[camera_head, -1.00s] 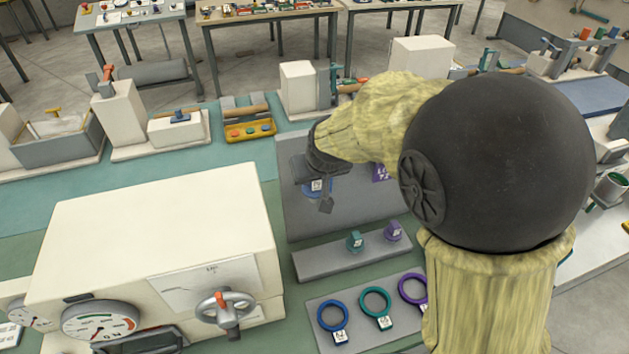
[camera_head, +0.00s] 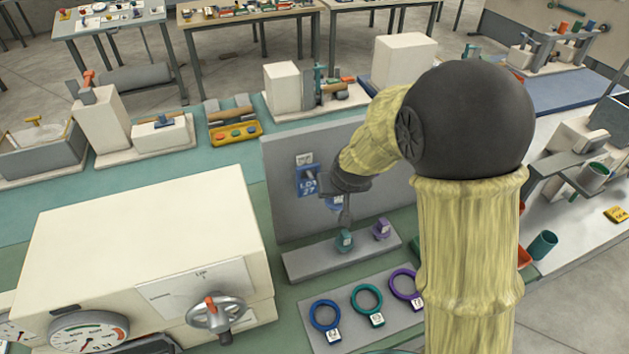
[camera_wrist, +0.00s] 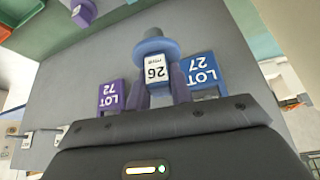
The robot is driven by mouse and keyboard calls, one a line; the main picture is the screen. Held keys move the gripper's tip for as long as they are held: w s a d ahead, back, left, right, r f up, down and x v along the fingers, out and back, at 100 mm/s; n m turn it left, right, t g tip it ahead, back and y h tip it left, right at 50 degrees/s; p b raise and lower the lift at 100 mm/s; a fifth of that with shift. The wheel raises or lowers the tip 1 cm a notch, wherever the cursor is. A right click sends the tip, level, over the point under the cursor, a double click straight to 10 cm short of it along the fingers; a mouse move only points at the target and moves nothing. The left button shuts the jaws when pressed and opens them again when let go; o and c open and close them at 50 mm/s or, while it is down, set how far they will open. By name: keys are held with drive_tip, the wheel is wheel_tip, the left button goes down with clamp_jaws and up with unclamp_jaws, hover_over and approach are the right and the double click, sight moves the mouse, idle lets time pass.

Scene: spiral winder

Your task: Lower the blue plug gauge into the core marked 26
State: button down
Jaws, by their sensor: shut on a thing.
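My gripper (camera_head: 345,213) is shut on the blue plug gauge (camera_head: 334,203) and holds it in the air in front of the grey upright panel. In the wrist view the blue plug gauge (camera_wrist: 153,47) sits between the fingers of my gripper (camera_wrist: 160,92), with a white label reading 26, upside down there. A blue ring (camera_head: 317,323), a teal ring (camera_head: 367,300) and a purple ring (camera_head: 402,285) lie on a grey plate at the front, each with a white tag. Their tag numbers are too small to read, so I cannot tell which is the core marked 26.
A teal plug (camera_head: 345,240) and a purple plug (camera_head: 381,229) stand on a grey ledge below the panel (camera_head: 285,215). A blue LOT 27 card (camera_head: 308,181) and a purple LOT 72 card (camera_wrist: 111,95) are on the panel. A cream machine (camera_head: 130,250) stands left.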

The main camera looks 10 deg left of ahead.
drive_tip(key=s+d+f+m+h, duration=0.2)
drive_tip(key=d+f+m, duration=0.2)
drive_tip(key=d+f, duration=1.4)
drive_tip(key=d, duration=0.3)
drive_tip(key=shift+d+f+m, duration=0.2)
drive_tip(key=shift+d+m, duration=0.1)
drive_tip(key=shift+d, duration=0.1)
